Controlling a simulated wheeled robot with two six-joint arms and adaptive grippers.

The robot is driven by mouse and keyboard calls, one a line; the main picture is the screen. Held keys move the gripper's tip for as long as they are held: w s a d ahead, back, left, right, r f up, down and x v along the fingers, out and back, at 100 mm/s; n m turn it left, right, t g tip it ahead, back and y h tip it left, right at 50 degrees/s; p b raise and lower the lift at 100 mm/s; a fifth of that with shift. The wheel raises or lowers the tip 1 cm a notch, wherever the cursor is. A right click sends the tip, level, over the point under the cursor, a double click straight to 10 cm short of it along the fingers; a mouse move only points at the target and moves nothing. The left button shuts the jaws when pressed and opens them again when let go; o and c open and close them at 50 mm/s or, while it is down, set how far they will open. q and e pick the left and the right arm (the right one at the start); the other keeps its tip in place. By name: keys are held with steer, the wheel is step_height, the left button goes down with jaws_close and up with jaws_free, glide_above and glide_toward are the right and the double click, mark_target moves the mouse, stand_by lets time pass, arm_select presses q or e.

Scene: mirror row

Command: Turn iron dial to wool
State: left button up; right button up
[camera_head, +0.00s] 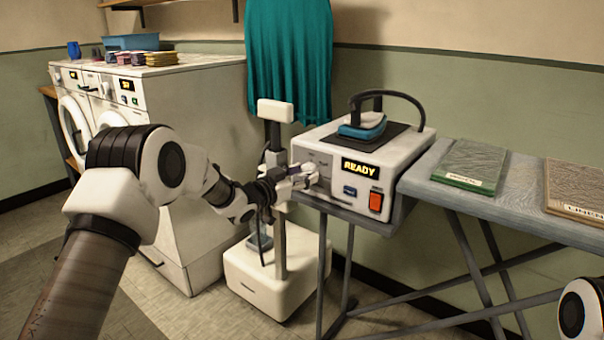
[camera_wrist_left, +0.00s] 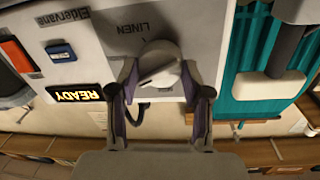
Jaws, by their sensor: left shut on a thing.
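The iron station (camera_head: 365,150) is a white box with a lit READY display, a blue button and a red switch on its front. A blue iron (camera_head: 362,126) rests on its dark top pad. My left gripper (camera_head: 306,177) is at the left part of the front panel, shut on the dial, which it hides in the head view. In the left wrist view the pale round dial (camera_wrist_left: 158,68) sits between the two fingers of my left gripper (camera_wrist_left: 160,80). The word LINEN shows upside down beside it. A dark line marks the dial; its setting is unclear. My right gripper is out of view.
An ironing board (camera_head: 430,175) extends right of the station, with a green-edged LINEN-like sample (camera_head: 470,166) and a brown-edged one (camera_head: 578,190). A white wheeled stand (camera_head: 275,275) is below my left gripper. Washers (camera_head: 165,120) stand at left; a teal cloth (camera_head: 290,60) hangs behind.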

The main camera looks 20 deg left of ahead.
arm_select(q)
steer(key=m, duration=0.2)
steer(key=shift+r+m, duration=0.1)
steer(key=shift+m, duration=0.3)
steer(key=shift+m+y, duration=0.4)
steer(key=shift+m, duration=1.3)
steer(key=o, duration=1.2)
steer(key=shift+c, duration=0.2)
steer(key=v, duration=1.2)
